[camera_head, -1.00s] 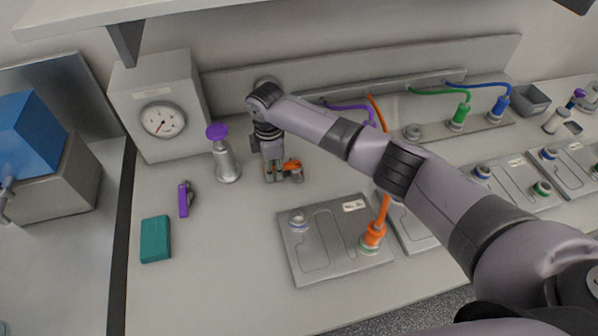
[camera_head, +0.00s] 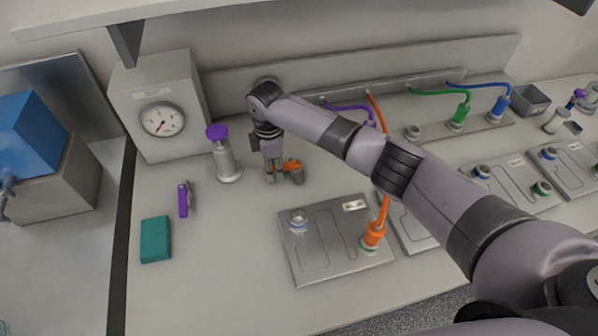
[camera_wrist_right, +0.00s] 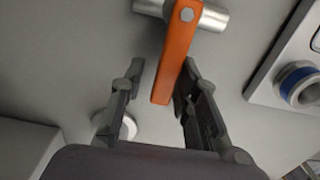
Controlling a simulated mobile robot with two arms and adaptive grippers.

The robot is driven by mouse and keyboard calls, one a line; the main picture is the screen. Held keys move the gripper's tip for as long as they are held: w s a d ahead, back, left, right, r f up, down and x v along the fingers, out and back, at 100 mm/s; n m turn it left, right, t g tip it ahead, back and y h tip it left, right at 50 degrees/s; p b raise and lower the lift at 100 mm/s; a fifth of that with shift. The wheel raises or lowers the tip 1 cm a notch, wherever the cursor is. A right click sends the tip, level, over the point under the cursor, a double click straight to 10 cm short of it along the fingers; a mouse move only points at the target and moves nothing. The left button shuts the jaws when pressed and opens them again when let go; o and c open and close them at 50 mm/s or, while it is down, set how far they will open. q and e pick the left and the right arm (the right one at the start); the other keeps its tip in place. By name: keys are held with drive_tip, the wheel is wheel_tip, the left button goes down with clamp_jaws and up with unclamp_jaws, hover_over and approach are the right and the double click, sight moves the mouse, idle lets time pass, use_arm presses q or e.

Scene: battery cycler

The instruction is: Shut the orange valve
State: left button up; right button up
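The orange valve (camera_head: 296,173) stands on the bench right beside my right gripper (camera_head: 277,176) in the head view, which partly hides it. In the right wrist view its flat orange handle (camera_wrist_right: 177,62) extends from a silver pipe body (camera_wrist_right: 214,18) down between the fingers of my right gripper (camera_wrist_right: 162,72). The fingers are apart. The right finger is very close to the handle; I cannot tell if it touches. A clear gap shows between the left finger and the handle. My left gripper is not in view.
A silver post with a purple knob (camera_head: 217,131) stands just left of my gripper, near a gauge box (camera_head: 158,88). A grey plate (camera_head: 325,266) with ports and an orange plug (camera_head: 373,234) lies to the right. A teal block (camera_head: 155,239) lies front left.

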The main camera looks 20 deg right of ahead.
wheel_tip(320, 180, up, 8)
drive_tip(key=p, duration=0.7)
drive_tip(key=shift+w+r, duration=0.1)
drive_tip(key=shift+w, duration=0.05)
